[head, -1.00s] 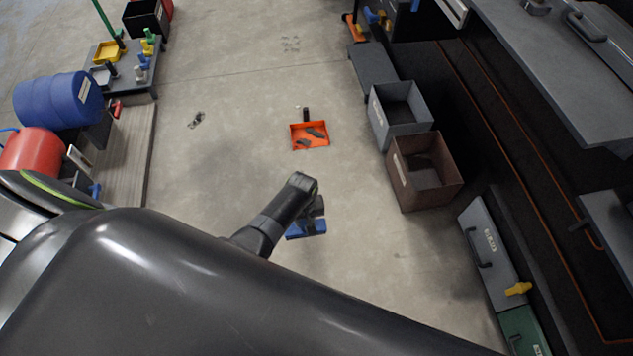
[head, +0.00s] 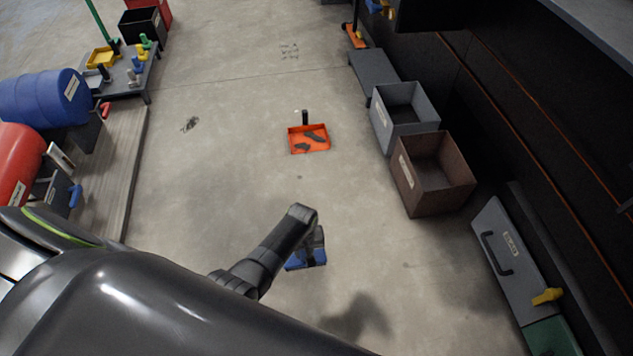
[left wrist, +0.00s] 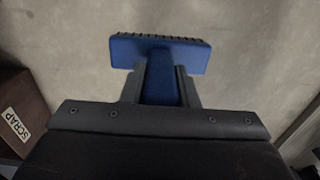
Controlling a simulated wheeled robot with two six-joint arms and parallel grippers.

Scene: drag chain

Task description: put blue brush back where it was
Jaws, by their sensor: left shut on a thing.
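The blue brush (head: 316,259) is held over the concrete floor at the end of my left arm. It also shows in the left wrist view, where its blue head (left wrist: 160,52) with dark bristles lies across the far end. My left gripper (left wrist: 160,88) is shut on the brush's blue handle, with a finger on each side. In the head view my left gripper (head: 314,240) is partly hidden by my own wrist. My right gripper is not in view.
An orange dustpan (head: 309,146) with dark scraps lies on the floor ahead. A grey bin (head: 408,138) and a brown scrap bin (head: 420,204) stand at the right. Blue (head: 45,98) and red (head: 14,160) barrels are at the left.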

